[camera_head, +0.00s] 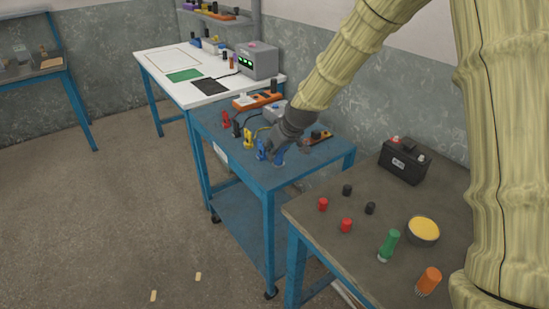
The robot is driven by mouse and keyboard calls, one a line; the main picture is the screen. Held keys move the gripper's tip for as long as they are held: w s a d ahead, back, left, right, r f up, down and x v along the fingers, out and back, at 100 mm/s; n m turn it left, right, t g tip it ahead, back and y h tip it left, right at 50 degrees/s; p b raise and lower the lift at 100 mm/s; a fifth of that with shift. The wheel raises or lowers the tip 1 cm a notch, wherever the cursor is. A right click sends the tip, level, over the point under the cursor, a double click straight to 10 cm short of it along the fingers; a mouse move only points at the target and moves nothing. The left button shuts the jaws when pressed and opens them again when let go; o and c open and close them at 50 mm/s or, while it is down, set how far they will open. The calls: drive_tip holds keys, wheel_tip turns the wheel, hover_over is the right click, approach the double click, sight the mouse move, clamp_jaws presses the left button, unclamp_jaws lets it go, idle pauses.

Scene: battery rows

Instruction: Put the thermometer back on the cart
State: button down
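The blue cart (321,162) stands in the middle, between a white-topped bench and a brown-topped table. My gripper (285,143), dark grey, reaches down over the cart's top near its front edge. A blue item (279,158) shows just below the fingers; I cannot tell whether they touch or hold it. Another blue item (261,150) stands just left of it. I cannot tell for sure which thing is the thermometer. The fingers are small and partly hidden, so their opening does not show.
On the cart are a yellow item (248,139), a red item (226,119), an orange item with black parts (258,100) and a dark-and-orange item (320,136). The brown table (318,231) holds a battery (403,163), several caps and a bowl (423,230). The floor at left is mostly clear.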

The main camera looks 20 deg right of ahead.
drive_tip(key=shift+f, duration=1.65)
drive_tip(key=shift+f, duration=0.1)
drive_tip(key=c, duration=1)
unclamp_jaws()
drive_tip(key=shift+s+d+r, duration=0.1)
drive_tip(key=shift+s+r, duration=0.1)
drive_tip(key=shift+r, duration=0.3)
drive_tip(key=v, duration=1.1)
drive_tip(key=shift+s, duration=0.1)
